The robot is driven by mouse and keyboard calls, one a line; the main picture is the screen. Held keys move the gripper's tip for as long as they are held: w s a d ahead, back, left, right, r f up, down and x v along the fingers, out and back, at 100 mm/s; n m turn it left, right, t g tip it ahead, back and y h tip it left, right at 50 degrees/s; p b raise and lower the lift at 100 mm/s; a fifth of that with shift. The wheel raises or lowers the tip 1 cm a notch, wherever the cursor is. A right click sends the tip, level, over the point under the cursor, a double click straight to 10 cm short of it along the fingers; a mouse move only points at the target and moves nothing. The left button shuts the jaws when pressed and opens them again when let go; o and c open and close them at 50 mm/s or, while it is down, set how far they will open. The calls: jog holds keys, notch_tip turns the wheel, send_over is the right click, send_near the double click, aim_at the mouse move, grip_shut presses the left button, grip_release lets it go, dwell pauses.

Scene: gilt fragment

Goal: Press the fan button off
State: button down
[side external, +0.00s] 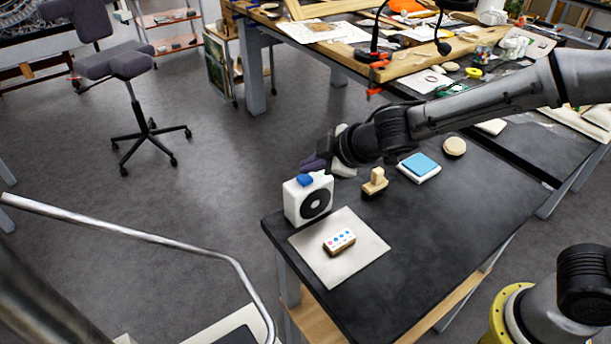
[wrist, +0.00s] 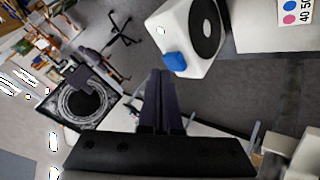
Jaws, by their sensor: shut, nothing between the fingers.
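The fan is a white box (side external: 293,205) with a round black grille on its front, standing upright near the dark table's left corner. A blue button (side external: 305,180) sits on its top. The wrist view shows the fan (wrist: 178,24) at the top, with the blue button (wrist: 174,61) on its near edge. My gripper (side external: 308,162) is above and just behind the button in the side view. In the wrist view my gripper (wrist: 160,74) has its dark fingers together, empty, close beside the button on its left. I cannot tell whether they touch it.
A pale sheet (side external: 365,244) bearing a small block with coloured dots (side external: 339,241) lies in front of the fan. A wooden stamp (side external: 375,183), a blue pad (side external: 420,165) and a round wooden piece (side external: 454,146) lie right of it. The table's front right is clear.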

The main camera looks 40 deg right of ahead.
aim_at(311, 179)
jog(key=shift+f, duration=0.2)
jog(key=shift+f, duration=0.4)
dwell(0.6)
jog(key=shift+r, duration=0.55)
jog(key=shift+r, duration=3)
